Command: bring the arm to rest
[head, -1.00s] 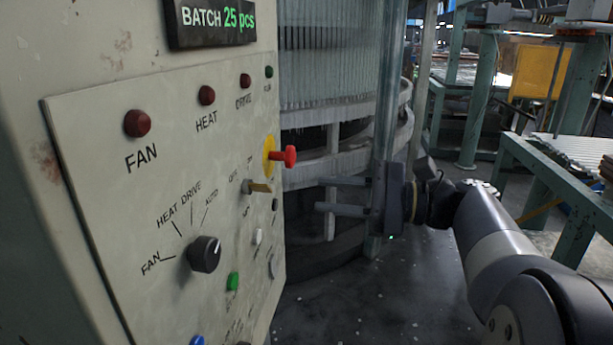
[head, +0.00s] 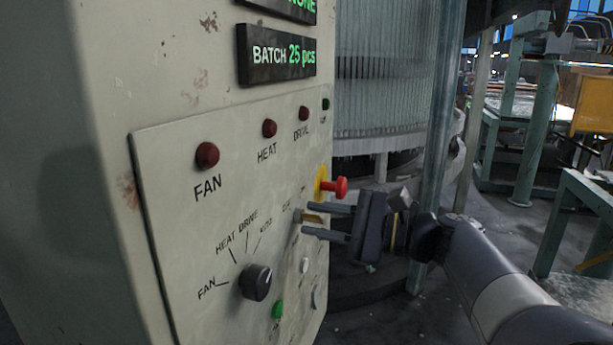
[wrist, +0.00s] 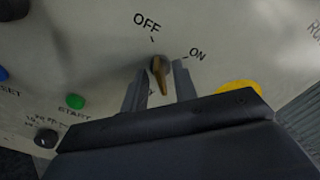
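My gripper (head: 306,219) is at the control panel, with its two fingers pointing left at the brass key switch (head: 312,218). In the wrist view, the brass key (wrist: 160,75) shows between the two fingertips (wrist: 158,80), below the OFF and ON labels. The fingers are apart, with a gap visible on each side of the key, so the gripper is open and holds nothing. I cannot tell how deep the key sits between them. My arm reaches in from the lower right of the head view.
The grey control panel (head: 165,230) fills the left, with a selector knob (head: 256,282), a red stop button on yellow (head: 335,187) and a green button (head: 278,309). Open floor lies to the right.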

